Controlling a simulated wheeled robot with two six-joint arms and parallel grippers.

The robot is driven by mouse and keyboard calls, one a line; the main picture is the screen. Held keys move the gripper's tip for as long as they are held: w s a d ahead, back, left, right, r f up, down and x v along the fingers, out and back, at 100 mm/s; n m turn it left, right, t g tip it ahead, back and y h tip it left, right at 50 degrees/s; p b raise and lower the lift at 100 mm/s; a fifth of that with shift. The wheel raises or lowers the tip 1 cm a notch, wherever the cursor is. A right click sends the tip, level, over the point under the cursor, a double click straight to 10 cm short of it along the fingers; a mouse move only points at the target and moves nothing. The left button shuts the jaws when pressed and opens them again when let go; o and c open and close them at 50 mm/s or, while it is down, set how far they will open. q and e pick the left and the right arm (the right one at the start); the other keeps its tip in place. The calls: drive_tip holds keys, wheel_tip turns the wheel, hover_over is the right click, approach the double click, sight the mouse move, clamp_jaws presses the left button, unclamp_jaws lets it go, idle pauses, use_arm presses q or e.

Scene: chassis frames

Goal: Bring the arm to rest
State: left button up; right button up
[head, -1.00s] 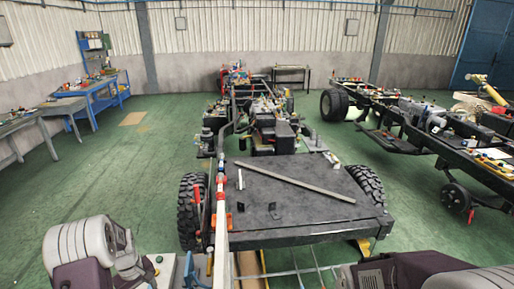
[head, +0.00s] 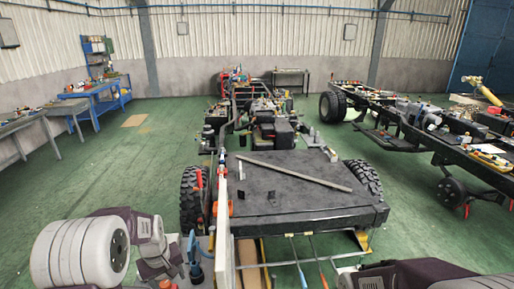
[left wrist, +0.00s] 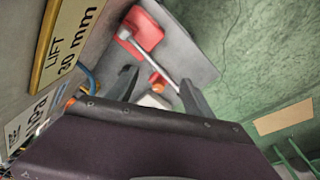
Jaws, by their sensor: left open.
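My left arm (head: 80,250) comes in at the lower left of the head view, its grey and purple links low beside the front of the chassis. My left gripper (left wrist: 158,92) shows in the left wrist view with two dark fingers apart. Between and beyond the fingers are a grey plate (left wrist: 188,58), a red block (left wrist: 143,28) and a silver rod. I see nothing held between the fingers. My right arm shows only as purple and grey links at the lower right of the head view; its gripper is out of view.
A chassis with a dark flat deck (head: 290,190) and a long bar (head: 295,173) stands ahead. A sign reading LIFT 30 mm (left wrist: 70,40) is close to the left gripper. A second chassis (head: 450,140) is at right, a blue bench (head: 95,95) at left. Green floor (head: 110,170) is clear between.

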use_arm(q)
drive_tip(key=s+d+f+m+b, duration=0.2)
drive_tip(key=s+d+m, duration=0.1)
drive_tip(key=s, duration=0.5)
drive_tip(key=s+d+f+m+b, duration=0.2)
drive_tip(key=s+d+f+m, duration=0.1)
drive_tip(key=s, duration=0.5)
drive_tip(key=shift+s+d+f+m+h+b, duration=0.15)
drive_tip(key=shift+s+d+m+h+b, duration=0.25)
drive_tip(key=shift+d, duration=0.85)
idle(4.4)
